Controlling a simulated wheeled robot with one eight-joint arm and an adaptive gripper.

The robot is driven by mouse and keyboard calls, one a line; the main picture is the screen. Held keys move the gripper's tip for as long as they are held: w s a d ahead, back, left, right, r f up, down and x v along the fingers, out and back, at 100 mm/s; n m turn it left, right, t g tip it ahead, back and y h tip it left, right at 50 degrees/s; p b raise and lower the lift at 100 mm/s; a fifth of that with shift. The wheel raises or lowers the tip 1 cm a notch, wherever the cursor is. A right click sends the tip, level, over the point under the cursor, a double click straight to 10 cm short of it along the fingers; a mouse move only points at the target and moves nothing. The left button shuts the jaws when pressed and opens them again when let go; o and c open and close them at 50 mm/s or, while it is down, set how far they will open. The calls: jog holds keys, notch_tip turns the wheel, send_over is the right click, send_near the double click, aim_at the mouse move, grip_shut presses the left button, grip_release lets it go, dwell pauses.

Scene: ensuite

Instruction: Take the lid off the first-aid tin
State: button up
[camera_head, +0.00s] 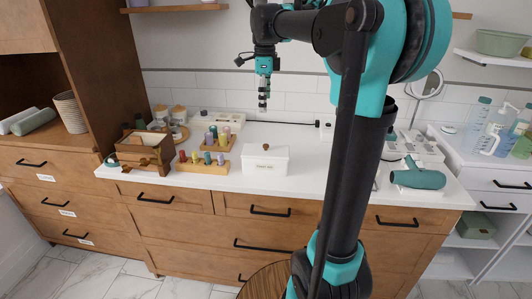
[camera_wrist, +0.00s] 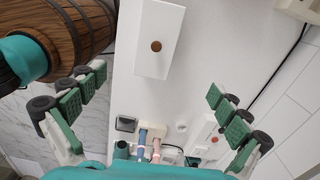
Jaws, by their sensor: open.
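The tin's inside is hidden.
Left of the tin stand a wooden rack of coloured pegs (camera_head: 203,164) and a wooden caddy (camera_head: 145,148). A teal hair dryer (camera_head: 418,179) lies at the right. A white power strip (camera_head: 245,117) and cable run along the back.

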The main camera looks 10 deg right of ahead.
send_over(266, 145)
jog(key=f, duration=0.7)
jog(key=w+f, duration=0.1)
jog(key=f, duration=0.2)
jog(key=shift+a+f, duration=0.15)
jog(key=shift+f, duration=0.15)
jog(key=shift+s+f, duration=0.2)
jog(key=shift+f, duration=1.3)
jog(key=shift+s+f, duration=0.2)
jog(key=shift+f, duration=1.25)
jog(key=c, duration=1.1)
jog(key=shift+c, duration=0.2)
